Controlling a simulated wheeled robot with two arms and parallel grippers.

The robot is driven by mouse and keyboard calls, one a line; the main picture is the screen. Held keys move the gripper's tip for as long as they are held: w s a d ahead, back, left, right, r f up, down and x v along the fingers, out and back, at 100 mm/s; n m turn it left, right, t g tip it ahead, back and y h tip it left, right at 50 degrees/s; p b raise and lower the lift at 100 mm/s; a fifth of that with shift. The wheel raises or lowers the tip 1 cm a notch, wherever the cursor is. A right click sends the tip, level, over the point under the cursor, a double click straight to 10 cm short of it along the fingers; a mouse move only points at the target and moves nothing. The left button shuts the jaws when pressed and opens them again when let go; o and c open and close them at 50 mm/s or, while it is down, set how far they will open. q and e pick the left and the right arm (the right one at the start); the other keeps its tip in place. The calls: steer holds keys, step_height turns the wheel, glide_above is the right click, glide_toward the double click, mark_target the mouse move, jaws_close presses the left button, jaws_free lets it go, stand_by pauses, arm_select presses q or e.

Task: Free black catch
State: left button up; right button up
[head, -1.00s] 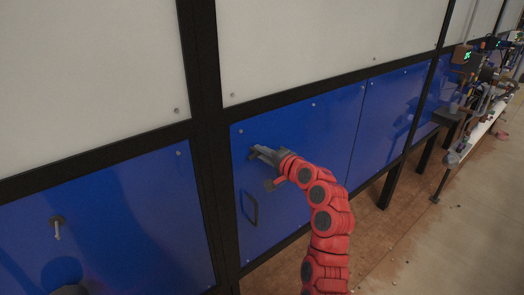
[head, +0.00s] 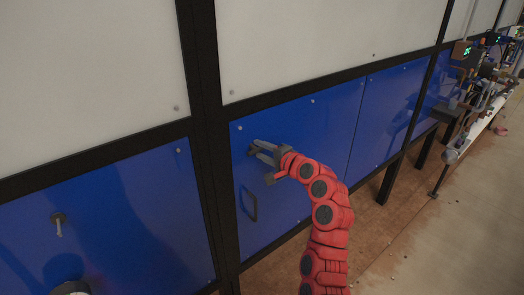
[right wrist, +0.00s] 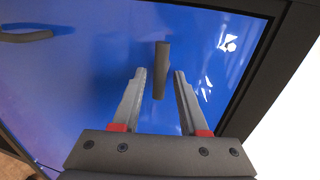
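A black catch (right wrist: 161,68) sits on the blue panel (right wrist: 95,75) and stands upright in the right wrist view. In the head view the catch (head: 252,151) is partly covered by my gripper on the upper left of the middle blue panel (head: 300,185). My right gripper (right wrist: 160,75) is open, with one finger on each side of the catch and a gap visible on both sides. In the head view my right gripper (head: 261,149) points left at the catch. My left gripper cannot be made out.
A black handle (head: 250,205) is below the catch on the same panel. Another catch (head: 59,224) is on the left blue panel. Dark frame posts (head: 212,150) divide the panels. A cluttered bench (head: 478,125) stands at the far right, with open floor in front.

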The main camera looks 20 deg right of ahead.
steer(key=shift+o, duration=0.4)
steer(key=shift+s, duration=0.2)
steer(key=b+v, duration=0.4)
steer(key=v, duration=1.3)
